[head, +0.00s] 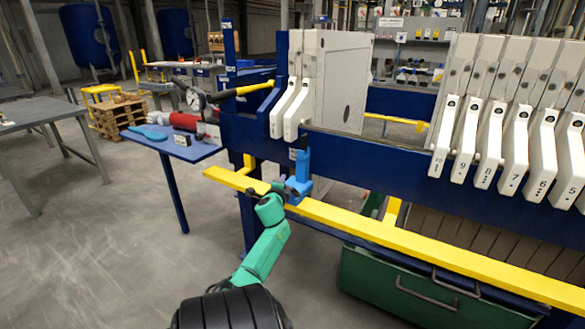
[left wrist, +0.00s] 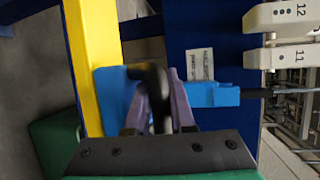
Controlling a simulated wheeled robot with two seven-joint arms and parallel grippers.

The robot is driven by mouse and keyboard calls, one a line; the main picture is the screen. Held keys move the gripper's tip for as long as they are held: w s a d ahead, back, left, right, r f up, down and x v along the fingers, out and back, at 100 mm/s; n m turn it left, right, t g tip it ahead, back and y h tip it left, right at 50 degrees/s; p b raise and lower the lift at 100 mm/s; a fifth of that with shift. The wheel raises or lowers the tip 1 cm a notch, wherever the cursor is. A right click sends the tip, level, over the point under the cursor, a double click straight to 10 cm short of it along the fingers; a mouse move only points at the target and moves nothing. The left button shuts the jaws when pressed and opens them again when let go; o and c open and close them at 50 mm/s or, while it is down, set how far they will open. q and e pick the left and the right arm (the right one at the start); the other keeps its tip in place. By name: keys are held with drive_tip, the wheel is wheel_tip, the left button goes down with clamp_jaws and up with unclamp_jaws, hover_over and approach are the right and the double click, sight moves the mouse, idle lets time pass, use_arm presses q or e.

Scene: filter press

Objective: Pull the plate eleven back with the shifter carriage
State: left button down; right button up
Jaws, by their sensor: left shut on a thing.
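The blue shifter carriage (head: 301,172) sits on the yellow rail, below the left pair of white plates. My left gripper (head: 281,189) is at the carriage; in the left wrist view its fingers (left wrist: 160,108) are shut on the carriage's black handle (left wrist: 152,80). In the head view plate eleven's handle (head: 297,115) is the right one of the pair. The carriage's blue arm (left wrist: 213,94) points toward the plates, with a grey rod beyond it. My right gripper is not in view.
The yellow rail (head: 400,245) runs along the blue press frame. Plate ten (head: 440,140) heads a row of numbered plates at the right, with a wide gap before it. A blue side table (head: 170,146) stands left; a green bin (head: 385,285) is below the rail.

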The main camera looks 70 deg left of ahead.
use_arm(q)
drive_tip(key=shift+s+a, duration=0.2)
drive_tip(key=shift+a, duration=0.05)
drive_tip(key=c, duration=1)
unclamp_jaws()
drive_tip(key=shift+c, duration=0.2)
drive_tip(key=shift+d, duration=0.1)
drive_tip(key=shift+s+d, duration=0.1)
drive_tip(key=shift+d, duration=0.2)
drive_tip(key=p+v, duration=0.2)
drive_tip(key=v, duration=1.1)
drive_tip(key=shift+d+p, duration=0.4)
